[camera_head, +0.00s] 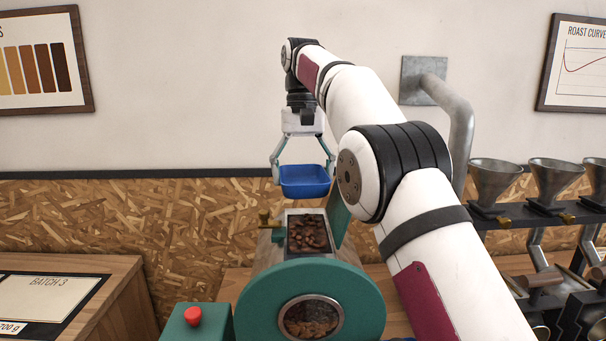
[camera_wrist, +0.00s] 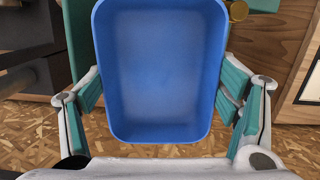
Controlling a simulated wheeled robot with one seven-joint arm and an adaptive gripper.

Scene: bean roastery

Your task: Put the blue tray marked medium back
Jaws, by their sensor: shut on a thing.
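The blue tray (camera_head: 305,183) is held in the air by my gripper (camera_head: 304,168), above and behind the roaster's open hopper. It hangs about level in the head view and looks empty in the wrist view (camera_wrist: 160,70). My gripper's fingers also show in the wrist view (camera_wrist: 160,100), shut on the tray from both sides. No medium mark is visible on the tray in either view.
The teal roaster (camera_head: 318,285) stands below, with dark beans (camera_head: 308,234) in its hopper. A wooden bench with a Batch 3 card (camera_head: 45,300) is at left. Metal funnels (camera_head: 497,178) on a black rack stand at right. A pipe (camera_head: 458,115) leaves the wall.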

